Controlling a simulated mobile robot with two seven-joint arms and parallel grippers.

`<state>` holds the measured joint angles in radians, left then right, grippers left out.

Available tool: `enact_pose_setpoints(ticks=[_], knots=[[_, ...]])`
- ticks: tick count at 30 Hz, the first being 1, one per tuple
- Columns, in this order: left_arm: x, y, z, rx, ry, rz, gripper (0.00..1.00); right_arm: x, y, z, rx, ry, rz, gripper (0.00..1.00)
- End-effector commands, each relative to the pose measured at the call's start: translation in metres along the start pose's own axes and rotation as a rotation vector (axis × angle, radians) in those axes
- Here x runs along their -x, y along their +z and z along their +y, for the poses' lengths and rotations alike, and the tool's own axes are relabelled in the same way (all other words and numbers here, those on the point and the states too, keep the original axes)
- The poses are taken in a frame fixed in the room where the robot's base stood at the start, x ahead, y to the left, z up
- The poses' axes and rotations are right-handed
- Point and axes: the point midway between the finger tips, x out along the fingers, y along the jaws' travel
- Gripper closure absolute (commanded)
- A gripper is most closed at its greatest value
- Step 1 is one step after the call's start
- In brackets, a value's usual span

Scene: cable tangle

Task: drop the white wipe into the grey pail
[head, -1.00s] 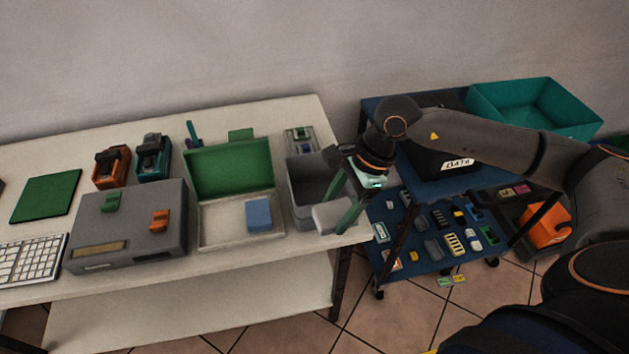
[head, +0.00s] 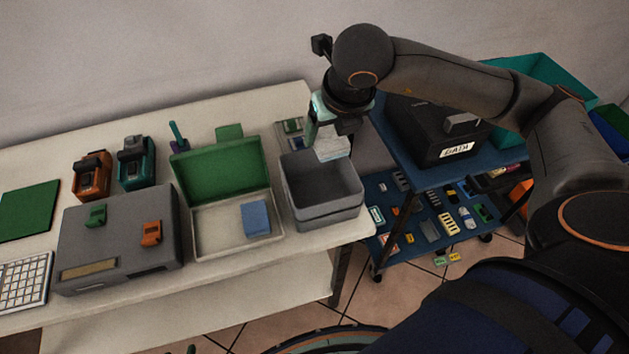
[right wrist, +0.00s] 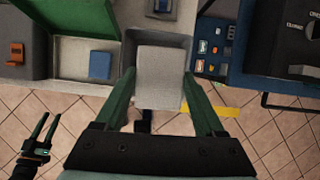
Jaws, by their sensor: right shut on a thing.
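The white wipe (head: 332,147) is a pale block-like pad held in my right gripper (head: 329,132), over the back right part of the grey pail. In the right wrist view the wipe (right wrist: 160,75) sits between the two green fingers, which are shut on it. The grey pail (head: 325,213) is an open box at the right end of the white table, and its visible inside is empty. In the right wrist view the wipe hides much of the pail (right wrist: 130,47). My left gripper (right wrist: 51,115) shows at the lower left there, fingers apart and empty.
Left of the pail is an open green-lidded case (head: 225,170) with a blue block (head: 256,218). A grey box (head: 118,240) stands further left. A blue cart (head: 408,255) with small parts and a black box (head: 425,135) is to the right.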

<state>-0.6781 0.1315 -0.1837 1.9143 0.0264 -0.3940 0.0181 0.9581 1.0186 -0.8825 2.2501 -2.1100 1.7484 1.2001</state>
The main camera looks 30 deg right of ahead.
Motion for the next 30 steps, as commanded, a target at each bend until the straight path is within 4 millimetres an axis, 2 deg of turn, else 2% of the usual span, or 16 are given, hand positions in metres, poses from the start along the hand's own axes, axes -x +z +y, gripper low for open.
enact_pose_setpoints(ticks=[5, 19, 29, 30], knots=[[-0.003, 0.003, 0.0, 0.0, 0.0, 0.0, 0.5, -0.006, -0.003, -0.001, -0.02, -0.008, 0.002, 0.73], [-0.018, 0.02, -0.001, 0.0, 0.0, -0.001, 0.5, -0.051, -0.021, -0.001, -0.019, -0.009, 0.003, 0.73], [-0.018, 0.021, -0.001, 0.0, 0.001, -0.001, 0.5, -0.055, -0.023, -0.001, -0.018, -0.007, 0.002, 0.73], [-0.018, 0.021, -0.001, 0.0, 0.001, -0.001, 0.5, -0.055, -0.023, -0.001, -0.018, -0.007, 0.002, 0.26]])
